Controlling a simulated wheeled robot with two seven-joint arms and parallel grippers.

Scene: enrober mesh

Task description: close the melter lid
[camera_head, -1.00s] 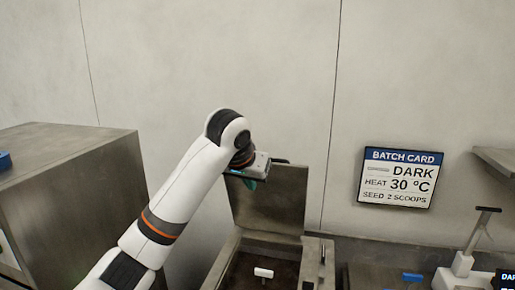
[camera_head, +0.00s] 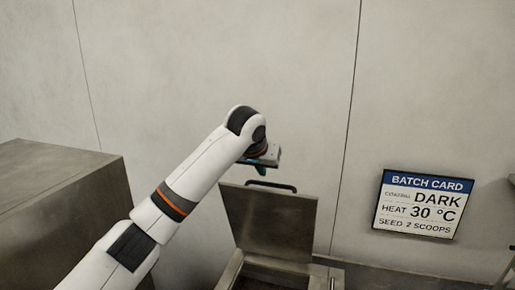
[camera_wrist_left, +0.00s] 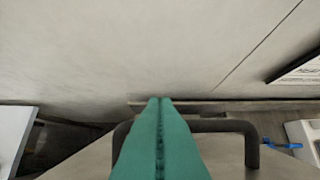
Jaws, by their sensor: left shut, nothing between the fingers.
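The melter lid (camera_head: 268,225) is a grey metal plate that stands raised and open at the back of the melter (camera_head: 231,268). A dark bar handle (camera_head: 285,187) runs along its top edge. My left gripper (camera_head: 262,171) is just above that top edge, with its fingers shut and empty. In the left wrist view, the teal fingers (camera_wrist_left: 160,103) are pressed together and point toward the wall, in front of the handle (camera_wrist_left: 252,140) and partly hiding it. I cannot tell whether they touch the handle. My right gripper is not in view.
A large metal cabinet (camera_head: 60,215) stands to the left. The wall behind is bare apart from a batch card (camera_head: 424,205) at right. A blue item (camera_wrist_left: 285,145) lies at right in the left wrist view.

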